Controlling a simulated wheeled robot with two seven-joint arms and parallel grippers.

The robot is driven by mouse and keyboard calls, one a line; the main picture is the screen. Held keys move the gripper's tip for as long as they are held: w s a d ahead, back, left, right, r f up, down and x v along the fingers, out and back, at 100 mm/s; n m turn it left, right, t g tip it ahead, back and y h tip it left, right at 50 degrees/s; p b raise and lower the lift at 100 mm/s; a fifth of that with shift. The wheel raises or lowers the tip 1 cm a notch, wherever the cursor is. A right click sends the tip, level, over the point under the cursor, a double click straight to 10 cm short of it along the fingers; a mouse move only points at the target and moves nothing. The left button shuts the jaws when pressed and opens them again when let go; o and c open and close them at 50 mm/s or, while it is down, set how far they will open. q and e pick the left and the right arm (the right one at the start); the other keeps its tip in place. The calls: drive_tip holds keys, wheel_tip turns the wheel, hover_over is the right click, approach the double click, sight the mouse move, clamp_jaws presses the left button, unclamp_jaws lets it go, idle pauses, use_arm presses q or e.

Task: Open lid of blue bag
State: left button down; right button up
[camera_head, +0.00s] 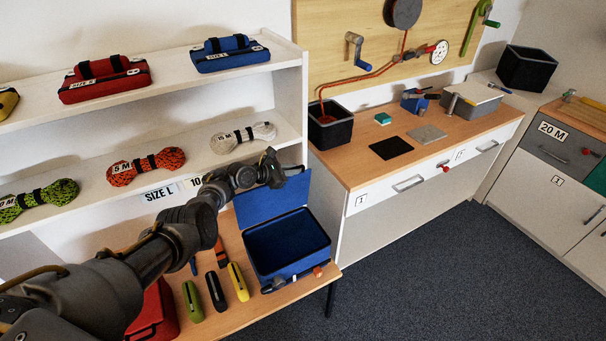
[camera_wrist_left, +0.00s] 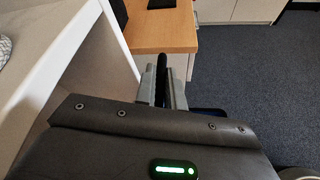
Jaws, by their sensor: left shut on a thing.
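The blue bag (camera_head: 332,250) sits on the low wooden table, with its empty blue inside showing. Its blue lid (camera_head: 262,207) stands raised at the back of the bag, tilted up and open. My left gripper (camera_head: 277,172) is at the top of the raised lid and covers part of its upper edge. In the left wrist view the fingers (camera_wrist_left: 163,88) are shut on a narrow dark part, which seems to be the lid's edge or handle. The exact grip is hidden in the head view. My right gripper is not in view.
Green (camera_head: 192,302), black (camera_head: 216,292) and yellow (camera_head: 238,281) tools lie left of the bag, beside a red bag (camera_head: 155,312). White shelves (camera_head: 285,90) with bags and rope coils rise behind. A workbench (camera_head: 350,175) stands close on the right.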

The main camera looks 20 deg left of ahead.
use_arm(q)
drive_tip(key=shift+a+f, duration=0.1)
drive_tip(key=shift+a, duration=0.05)
drive_tip(key=c, duration=1.8)
unclamp_jaws()
drive_tip(key=shift+o, duration=0.2)
drive_tip(key=shift+s+a+r+p, duration=0.1)
drive_tip(key=shift+s+r+p, duration=0.1)
drive_tip(key=shift+p, duration=0.2)
drive_tip(key=p+v, duration=0.2)
drive_tip(key=shift+s+a+r, duration=0.2)
drive_tip(key=shift+a+r, duration=0.05)
drive_tip(key=p+v, duration=0.2)
drive_tip(key=v, duration=0.5)
drive_tip(key=shift+s, duration=0.25)
drive_tip(key=shift+a+f, duration=0.1)
drive_tip(key=shift+f, duration=0.05)
